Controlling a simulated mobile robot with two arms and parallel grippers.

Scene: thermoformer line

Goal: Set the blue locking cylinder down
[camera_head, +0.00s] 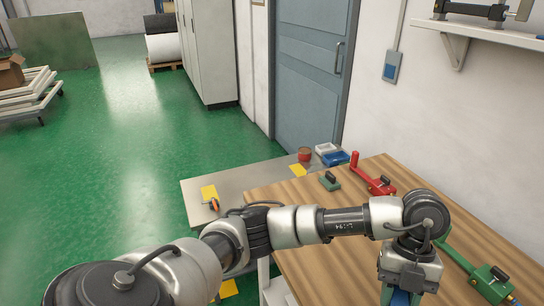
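My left arm reaches in from the lower left across the wooden bench. Its gripper (402,291) points down at the bottom edge of the picture. A blue part, which looks like the blue locking cylinder (401,298), shows between the fingers, close under the palm. The gripper appears shut on it. The fingertips and the lower part of the blue piece are cut off by the picture edge, so I cannot tell if it touches the bench. My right gripper is not in view.
On the wooden bench (300,235) are a red clamp-like tool (372,178), a small green piece (330,181) and a green tool (490,281) at the right. A grey table (250,187) adjoins, with a red tin (305,154), a blue bin (336,159) and an orange-handled tool (214,205).

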